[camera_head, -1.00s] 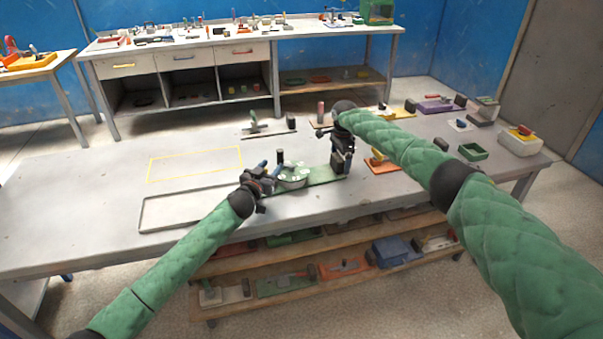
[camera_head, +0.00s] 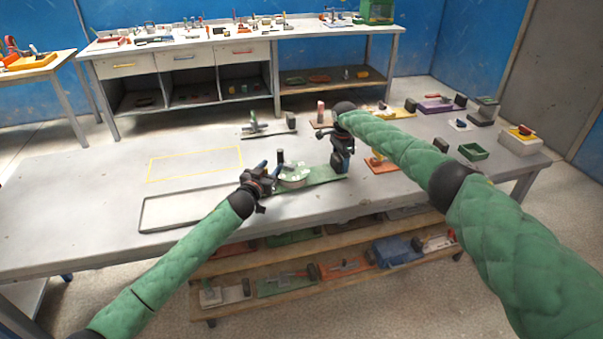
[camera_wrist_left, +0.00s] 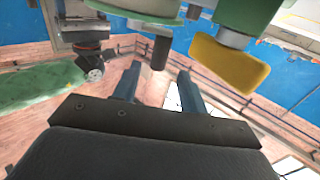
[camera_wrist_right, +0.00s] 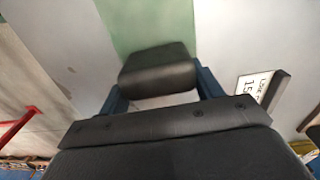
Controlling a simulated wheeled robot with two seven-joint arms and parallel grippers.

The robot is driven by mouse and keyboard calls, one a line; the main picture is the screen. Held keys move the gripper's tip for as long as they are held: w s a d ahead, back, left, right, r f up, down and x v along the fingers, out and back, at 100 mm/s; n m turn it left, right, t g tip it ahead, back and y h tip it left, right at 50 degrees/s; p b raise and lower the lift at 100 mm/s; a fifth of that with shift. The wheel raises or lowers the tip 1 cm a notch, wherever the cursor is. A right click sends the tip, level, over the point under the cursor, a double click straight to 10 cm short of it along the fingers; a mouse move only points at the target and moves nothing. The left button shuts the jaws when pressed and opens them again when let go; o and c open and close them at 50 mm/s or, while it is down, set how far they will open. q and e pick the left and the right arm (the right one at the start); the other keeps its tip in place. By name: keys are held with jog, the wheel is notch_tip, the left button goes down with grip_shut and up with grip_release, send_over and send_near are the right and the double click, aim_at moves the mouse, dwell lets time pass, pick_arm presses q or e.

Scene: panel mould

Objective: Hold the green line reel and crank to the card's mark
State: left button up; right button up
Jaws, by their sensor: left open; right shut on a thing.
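The green line reel has a long green base (camera_head: 322,176) and a round, pale-topped drum (camera_head: 293,177) at its left end. A dark crank knob (camera_head: 280,157) stands up at the drum; it also shows in the left wrist view (camera_wrist_left: 160,52). My left gripper (camera_head: 266,172) is open beside the drum, its fingers (camera_wrist_left: 155,90) apart and below the knob. My right gripper (camera_head: 340,165) is shut on the black block at the base's right end, which fills the jaws in the right wrist view (camera_wrist_right: 158,70). A card (camera_wrist_right: 255,92) with partly legible print, including 15, stands beside it.
An empty grey tray (camera_head: 190,207) and a yellow outlined rectangle (camera_head: 195,164) lie to the left. Orange, yellow and purple-based devices and a green bin (camera_head: 473,151) stand to the right. Another green device (camera_head: 267,127) lies behind.

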aim_at(278, 155)
pick_arm(q)
jog(key=x, duration=0.7)
jog(key=shift+w+d+r, duration=0.15)
jog(key=shift+w+r, duration=0.2)
dwell(0.8)
grip_shut()
jog(key=shift+w+d+r+m+g+h, duration=0.1)
jog(key=shift+w+d+m+g+h, duration=0.15)
jog(key=shift+m+g+h, duration=0.45)
jog(key=shift+w+d+m+g+h, duration=0.15)
jog(key=shift+m+h, duration=0.35)
jog(key=shift+h, duration=0.5)
jog(key=shift+w+m+g+h, duration=0.1)
jog(key=shift+m+g+h, duration=0.3)
jog(key=shift+h, duration=0.1)
